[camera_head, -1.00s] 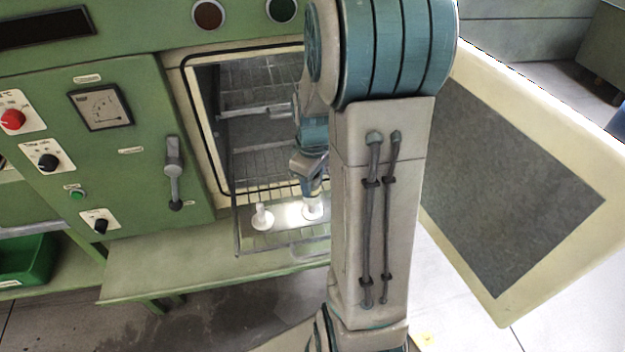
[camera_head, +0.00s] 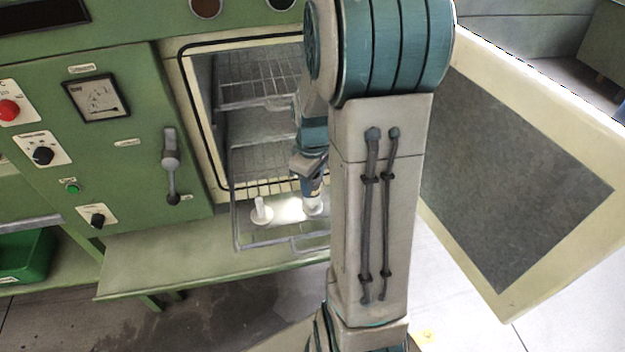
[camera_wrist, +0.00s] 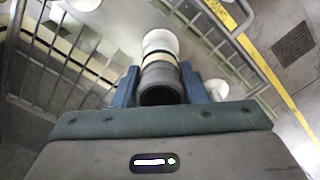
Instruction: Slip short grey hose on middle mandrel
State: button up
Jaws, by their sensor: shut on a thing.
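My gripper (camera_wrist: 160,88) is shut on the short grey hose (camera_wrist: 158,82); the hose's open end faces the wrist camera, between the two blue fingers. A white mandrel (camera_wrist: 160,42) with a rounded form lies directly beyond the hose, in line with it. Whether the hose is around the mandrel or only against it I cannot tell. In the head view my gripper (camera_head: 313,188) is low over a white mandrel (camera_head: 313,206) on the pulled-out rack. Another white mandrel (camera_head: 262,212) stands upright to its left. The wrist view also shows a white piece (camera_wrist: 216,88) at the right.
The wire rack (camera_head: 237,238) sticks out of the open green oven, above a green ledge (camera_head: 190,268). Wire shelves (camera_head: 258,90) are inside the oven. The open door (camera_head: 520,180) stands at the right. Rack bars (camera_wrist: 235,50) run close beside the gripper.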

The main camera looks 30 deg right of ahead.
jog(key=shift+f, duration=0.15)
jog(key=shift+f+b, duration=0.9)
jog(key=shift+f, duration=0.1)
jog(key=o, duration=1.2)
jog(key=shift+r, duration=0.1)
notch_tip(320, 180, up, 14)
jog(key=shift+f, duration=0.1)
jog(key=s+a+m+t, duration=0.1)
jog(key=s+a+m, duration=0.1)
jog(key=s+a, duration=0.2)
jog(key=s+a+m+t, duration=0.1)
jog(key=s+a+m, duration=0.1)
jog(key=s+a, duration=0.2)
jog(key=s+a+f+m+t, duration=0.1)
jog(key=s+a, duration=0.3)
jog(key=shift+s+m, duration=0.25)
jog(key=shift+m, duration=0.15)
